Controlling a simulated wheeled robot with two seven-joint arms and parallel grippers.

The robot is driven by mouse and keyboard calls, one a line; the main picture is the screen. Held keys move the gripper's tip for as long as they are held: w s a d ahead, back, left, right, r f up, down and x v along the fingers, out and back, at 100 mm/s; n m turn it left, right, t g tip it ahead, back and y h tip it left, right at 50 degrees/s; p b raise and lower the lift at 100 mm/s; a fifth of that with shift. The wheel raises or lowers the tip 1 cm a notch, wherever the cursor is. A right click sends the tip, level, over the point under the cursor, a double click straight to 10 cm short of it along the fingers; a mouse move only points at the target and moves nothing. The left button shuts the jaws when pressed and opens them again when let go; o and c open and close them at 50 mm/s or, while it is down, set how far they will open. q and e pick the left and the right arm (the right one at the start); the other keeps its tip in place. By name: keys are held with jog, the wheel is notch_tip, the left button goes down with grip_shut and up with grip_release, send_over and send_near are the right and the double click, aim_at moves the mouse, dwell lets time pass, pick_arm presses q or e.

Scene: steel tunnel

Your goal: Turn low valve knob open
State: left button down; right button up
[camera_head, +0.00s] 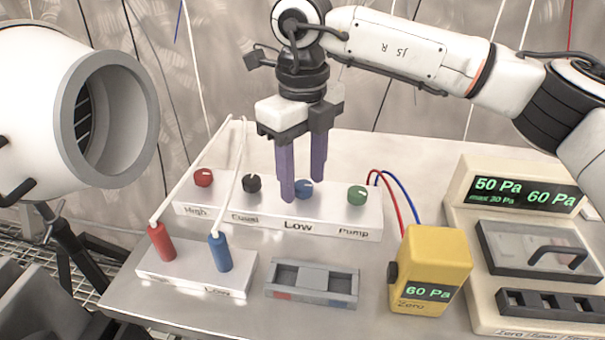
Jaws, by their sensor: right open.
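The low valve knob (304,189) is a blue round knob above the label "Low" on a white valve box (340,227). My right gripper (302,190) points down over the box with its two purple fingers apart. The fingers are on either side of the blue knob, one at its left and one behind its right side. Whether they touch it cannot be told. The same box carries a red knob (203,177) at "High", a black knob (252,183) at "Equal" and a green knob (357,195) at "Pump". My left gripper is not seen.
A yellow gauge (440,256) reading 60 Pa stands at the right front. A beige console (490,215) is beyond it. A white block with red and blue plugs (220,251) and a grey tray (330,297) lie in front. A large white cylinder (75,105) is at the left.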

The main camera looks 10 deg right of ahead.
aim_at(303, 185)
notch_tip(303, 185, up, 10)
jog(key=p, duration=0.1)
jog(key=shift+s, duration=0.1)
dwell(0.4)
